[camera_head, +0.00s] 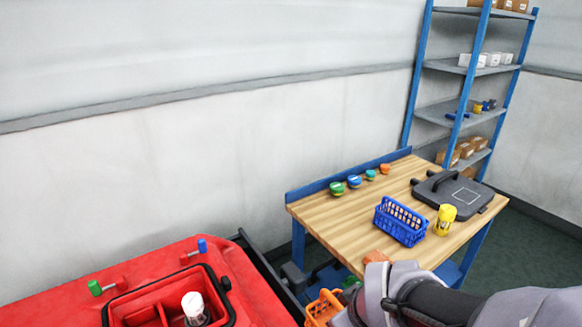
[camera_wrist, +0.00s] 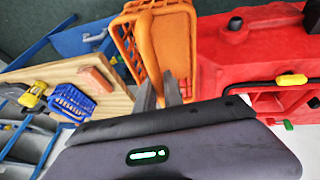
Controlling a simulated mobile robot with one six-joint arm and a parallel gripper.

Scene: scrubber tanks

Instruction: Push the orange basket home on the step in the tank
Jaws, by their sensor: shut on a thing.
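The orange basket (camera_head: 322,308) shows at the bottom of the head view, just right of the red tank, partly hidden by my arm. In the wrist view the basket (camera_wrist: 178,48) is tilted, its slatted side and flat orange face toward the camera. My gripper (camera_wrist: 165,92) is shut on a narrow orange part at the basket's near end. The red tank (camera_head: 262,290) fills the lower left of the head view, and it also shows at the right of the wrist view (camera_wrist: 225,60). The basket looks outside the tank opening. I cannot make out the step.
The tank opening (camera_head: 128,308) has inner walls and a clear, white-topped part (camera_head: 195,308). A wooden table (camera_head: 330,215) holds a blue basket (camera_head: 400,222), a yellow item (camera_head: 445,219), a dark case (camera_head: 452,194) and several small caps. A blue shelf rack stands behind.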

